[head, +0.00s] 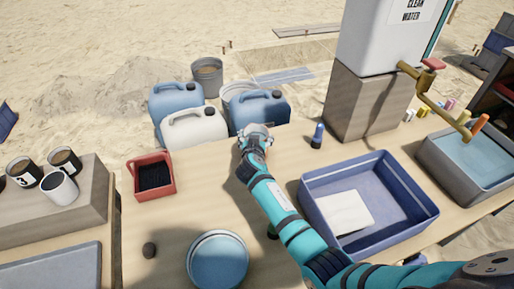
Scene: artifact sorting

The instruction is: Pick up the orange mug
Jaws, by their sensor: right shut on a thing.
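My right arm reaches in from the lower right, and its gripper (257,130) is at the far edge of the wooden table, in front of the jugs. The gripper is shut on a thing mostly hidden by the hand. No other orange mug is in clear view. Several mugs, one of them a white mug (60,188), stand on the raised block at the left. My left gripper is not in view.
A red tray (134,174) with dark contents, a round blue-lidded container (217,234) and a blue bin (312,190) stand on the table (190,190). A dark blue bottle (317,136) is right of the gripper. The water tank (375,45) stands behind on a block (365,103).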

